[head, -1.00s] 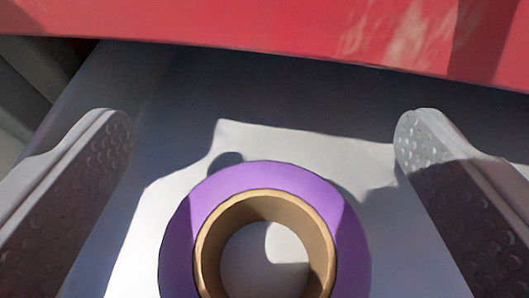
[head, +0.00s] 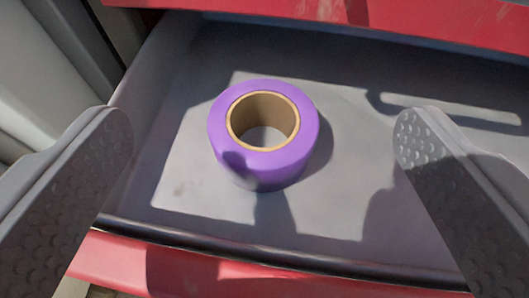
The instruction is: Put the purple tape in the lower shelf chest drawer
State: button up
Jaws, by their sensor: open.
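The purple tape (head: 300,152), a roll with a tan cardboard core, lies flat inside an open grey drawer (head: 360,215) in the head view. Its hole faces up and the drawer floor shows through it. The drawer has a red front (head: 240,280) at the bottom of the picture. My gripper (head: 265,130) is open. Its two grey dimpled fingers stand wide apart at left and right, in front of the tape and apart from it. Nothing is held between them.
A red panel (head: 400,18) of the chest overhangs the drawer's back. The drawer's left wall (head: 150,75) and dark front rim (head: 300,262) bound it. Bare floor lies around the tape, mostly to its right. Grey upright surfaces (head: 35,85) stand at far left.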

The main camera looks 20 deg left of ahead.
jog(key=shift+v, duration=1.45)
jog(key=s+d+r+m+t+h, duration=0.1)
jog(key=d+r, duration=0.4)
jog(key=d, duration=0.3)
jog(key=s+d+r+m+t+h, duration=0.1)
jog(key=d+r, duration=0.4)
jog(key=d, duration=0.3)
jog(key=s+d+r+m+h, duration=0.1)
jog(key=s+d+r+h, duration=0.1)
jog(key=s+d+r, duration=0.2)
jog(key=s+d+r+m+t+h, duration=0.1)
jog(key=s+d+r, duration=0.4)
jog(key=d, duration=0.7)
jog(key=s+m, duration=0.1)
jog(key=s, duration=0.1)
jog(key=shift+s+r+h, duration=0.2)
jog(key=shift+s+h, duration=0.15)
jog(key=shift+h, duration=0.05)
jog(key=shift+f+b, duration=0.15)
jog(key=shift+b, duration=0.2)
